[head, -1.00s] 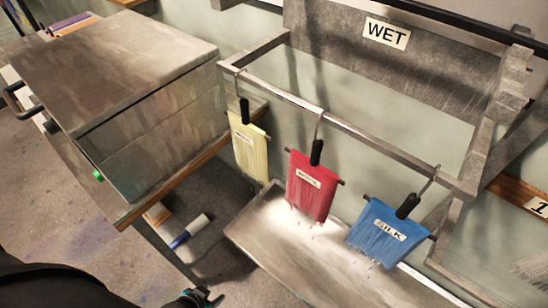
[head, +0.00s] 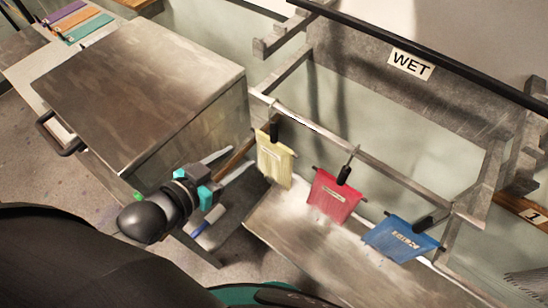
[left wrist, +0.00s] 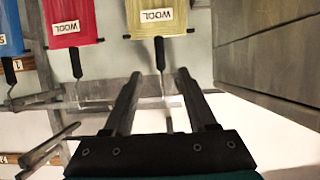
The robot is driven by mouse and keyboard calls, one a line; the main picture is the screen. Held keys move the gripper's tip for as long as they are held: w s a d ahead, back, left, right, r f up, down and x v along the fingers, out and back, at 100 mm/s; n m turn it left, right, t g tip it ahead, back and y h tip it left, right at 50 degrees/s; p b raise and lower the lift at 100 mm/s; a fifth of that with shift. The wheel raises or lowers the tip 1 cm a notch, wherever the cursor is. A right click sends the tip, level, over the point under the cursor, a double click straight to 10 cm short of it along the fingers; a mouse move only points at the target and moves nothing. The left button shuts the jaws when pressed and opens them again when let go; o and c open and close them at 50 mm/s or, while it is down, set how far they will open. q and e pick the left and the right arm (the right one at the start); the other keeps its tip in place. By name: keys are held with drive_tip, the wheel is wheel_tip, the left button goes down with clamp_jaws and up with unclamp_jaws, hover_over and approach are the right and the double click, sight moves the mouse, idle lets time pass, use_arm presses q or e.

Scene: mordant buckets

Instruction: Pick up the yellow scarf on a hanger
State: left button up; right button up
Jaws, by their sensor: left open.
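The yellow scarf (head: 274,164) hangs by a black-gripped hanger from the front rail of the rack, leftmost of three scarves. My left gripper (head: 232,163) is open and empty, to the left of the yellow scarf in the head view. In the left wrist view its two fingers (left wrist: 156,80) point toward the scarf, with the hanger's black handle and hook showing between them in the picture. I cannot tell the exact depth gap. My right gripper is not in view.
A red scarf (head: 334,195) and a blue scarf (head: 402,239) hang to the right on the same rail (head: 350,150). A large metal box (head: 140,85) stands at the left. A metal tray (head: 300,240) lies below. A WET sign (head: 411,64) marks the rack.

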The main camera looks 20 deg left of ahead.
sight(272, 136)
use_arm(q)
drive_tip(key=x, duration=0.9)
drive_tip(key=shift+x, duration=2.8)
drive_tip(key=shift+d+r, duration=0.1)
clamp_jaws()
